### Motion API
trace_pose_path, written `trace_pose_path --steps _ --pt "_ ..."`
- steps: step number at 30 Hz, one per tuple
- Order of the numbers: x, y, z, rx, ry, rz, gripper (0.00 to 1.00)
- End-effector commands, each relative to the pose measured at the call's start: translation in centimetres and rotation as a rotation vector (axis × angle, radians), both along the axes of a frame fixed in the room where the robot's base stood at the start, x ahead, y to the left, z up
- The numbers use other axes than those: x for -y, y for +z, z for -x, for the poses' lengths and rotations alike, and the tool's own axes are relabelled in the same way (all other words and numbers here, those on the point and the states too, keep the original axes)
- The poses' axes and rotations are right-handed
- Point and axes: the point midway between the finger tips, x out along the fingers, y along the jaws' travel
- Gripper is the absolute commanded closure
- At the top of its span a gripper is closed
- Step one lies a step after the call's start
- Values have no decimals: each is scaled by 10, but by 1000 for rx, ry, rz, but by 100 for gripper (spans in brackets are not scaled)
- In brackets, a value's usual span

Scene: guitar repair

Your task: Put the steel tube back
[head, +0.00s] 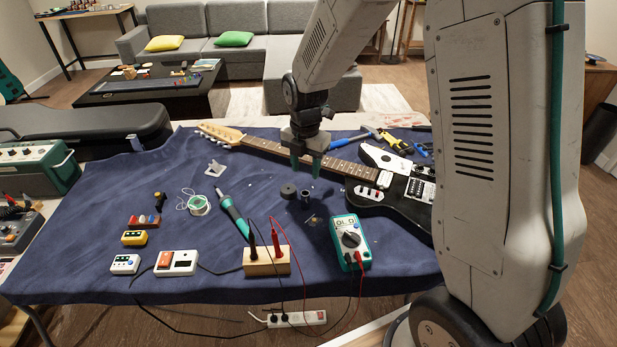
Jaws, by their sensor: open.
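A small upright dark metal cylinder, which looks like the steel tube (306,199), stands on the blue cloth (110,205) near the middle of the table. My gripper (306,168) points down above it, with its two green-tipped fingers apart and nothing visible between them. The fingertips appear clear of the tube. A wider dark grey round piece (288,190) sits just left of the tube. I cannot tell which place the tube belongs to.
A black guitar (390,210) lies behind and right, its neck running back left. A multimeter (350,240), a wooden block with probes (266,262), a soldering iron (234,215) and a solder spool (199,205) surround the spot.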

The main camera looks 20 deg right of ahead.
Motion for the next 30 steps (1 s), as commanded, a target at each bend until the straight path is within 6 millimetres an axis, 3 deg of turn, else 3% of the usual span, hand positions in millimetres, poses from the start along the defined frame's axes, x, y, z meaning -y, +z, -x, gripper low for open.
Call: trace_pose_path --steps 7,11,15,21,25,30 --pt "1 13 4 4 -39 0 56" --pt "5 47 24 20 -224 -3 56" --pt "11 100 67 39 -575 -13 56" --pt "20 157 142 59 -1117 -39 56" --pt "24 181 194 70 -1468 -63 56" --pt "28 196 255 73 -1884 -98 56"
